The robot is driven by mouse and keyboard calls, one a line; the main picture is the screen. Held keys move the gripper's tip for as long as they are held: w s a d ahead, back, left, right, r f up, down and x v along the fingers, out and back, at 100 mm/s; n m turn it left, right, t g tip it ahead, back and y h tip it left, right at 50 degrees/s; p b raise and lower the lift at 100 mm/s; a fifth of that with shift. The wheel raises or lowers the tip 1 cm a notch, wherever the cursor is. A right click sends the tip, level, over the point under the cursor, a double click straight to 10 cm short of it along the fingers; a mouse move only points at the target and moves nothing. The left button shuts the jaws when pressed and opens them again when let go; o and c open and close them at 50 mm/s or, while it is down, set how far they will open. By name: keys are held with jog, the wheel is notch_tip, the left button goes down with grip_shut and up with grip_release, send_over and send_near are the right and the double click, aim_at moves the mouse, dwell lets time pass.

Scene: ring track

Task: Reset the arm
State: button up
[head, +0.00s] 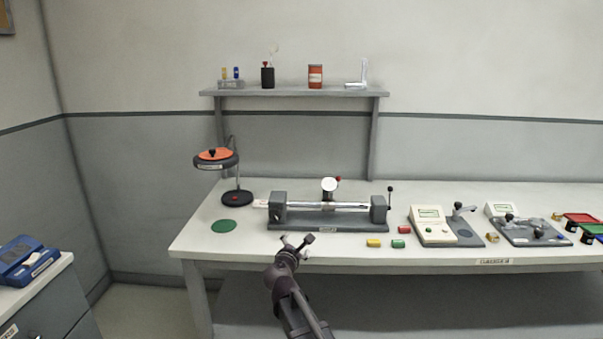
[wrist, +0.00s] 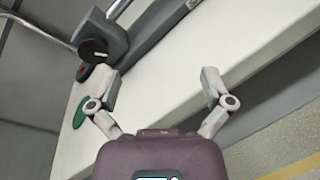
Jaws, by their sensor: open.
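My gripper (head: 297,243) is open and empty in the head view, in front of the bench's front edge and below the grey bench device with a clear tube (head: 328,207). In the wrist view my gripper (wrist: 163,95) shows its two fingers spread wide, with only white bench top between them. My arm reaches up from the bottom of the head view, bent toward the bench. Part of the tube device also shows at the top left of the wrist view (wrist: 105,42).
The white bench (head: 220,247) spans the view. A green disc (head: 223,226), a lamp-like stand (head: 237,197), yellow (head: 374,243) and green (head: 398,244) blocks and a cream meter (head: 432,225) stand on it. A shelf (head: 290,93) is above. A blue case (head: 28,262) sits on a left cabinet.

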jog(key=s+d+f+m+g+h, duration=0.1)
jog(key=s+d+f+m+g, duration=0.35)
jog(key=d+m, duration=0.35)
jog(key=s+d+f+m+g+h, duration=0.1)
jog(key=s+d+f+m+g, duration=0.3)
jog(key=s+d+f+m, duration=0.4)
jog(key=s+d+f+m+g+y, duration=0.25)
jog(key=s+m+g, duration=0.2)
jog(key=s, duration=0.25)
jog(key=s+d+f+m+g+y, duration=0.1)
jog(key=s+m+g+y, duration=0.2)
jog(key=s+m, duration=0.3)
notch_tip(320, 180, up, 22)
jog(key=s+p, duration=0.2)
jog(key=p, duration=2)
